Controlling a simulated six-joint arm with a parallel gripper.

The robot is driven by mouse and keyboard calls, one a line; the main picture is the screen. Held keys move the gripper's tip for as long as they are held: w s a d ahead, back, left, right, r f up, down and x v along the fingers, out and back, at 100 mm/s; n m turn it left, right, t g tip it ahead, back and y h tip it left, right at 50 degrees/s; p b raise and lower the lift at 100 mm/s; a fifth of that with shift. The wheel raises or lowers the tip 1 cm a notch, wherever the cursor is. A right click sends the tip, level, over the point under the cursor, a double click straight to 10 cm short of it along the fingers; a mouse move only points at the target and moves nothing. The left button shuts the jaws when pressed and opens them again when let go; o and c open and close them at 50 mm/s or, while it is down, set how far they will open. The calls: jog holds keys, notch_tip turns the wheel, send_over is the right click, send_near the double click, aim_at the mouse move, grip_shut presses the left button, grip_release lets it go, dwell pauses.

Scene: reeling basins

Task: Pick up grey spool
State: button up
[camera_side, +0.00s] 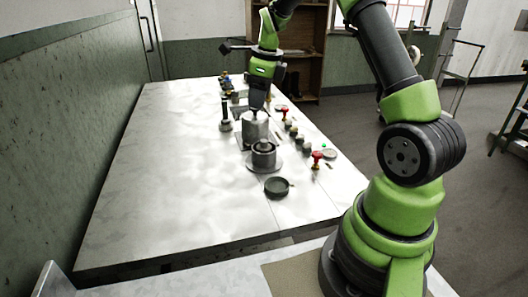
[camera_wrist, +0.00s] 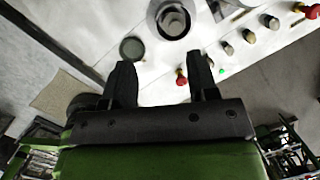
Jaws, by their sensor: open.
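I cannot tell for certain which one is the grey spool. The spool-shaped piece also shows at the top of the wrist view (camera_wrist: 173,21). My gripper (camera_side: 258,105) is over or beside the taller cylinder's top; contact cannot be told. In the wrist view its fingers (camera_wrist: 164,82) are apart with nothing seen held.
A dark round dish (camera_side: 278,187) lies nearer my base. Red knobs (camera_side: 317,157) and several grey-green knobs (camera_side: 298,139) line the table's right side. A dark upright post (camera_side: 225,115) stands left of the taller cylinder. The left part of the table (camera_side: 150,170) is clear.

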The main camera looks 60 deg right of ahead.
aim_at(264, 140)
jog(key=d+f+m, duration=0.1)
jog(key=f, duration=0.1)
jog(key=d+f+m, duration=0.1)
jog(key=f, duration=0.2)
jog(key=d+f+m, duration=0.1)
jog(key=f, duration=0.2)
jog(key=shift+w+d+f+m+g, duration=0.1)
jog(key=shift+w+d+m+g, duration=0.1)
jog(key=shift+d+m+g, duration=0.15)
jog(key=shift+w+a+f, duration=0.1)
jog(key=shift+f, duration=1.4)
jog(key=shift+a+f, duration=0.1)
jog(key=shift+f, duration=1.4)
grip_shut()
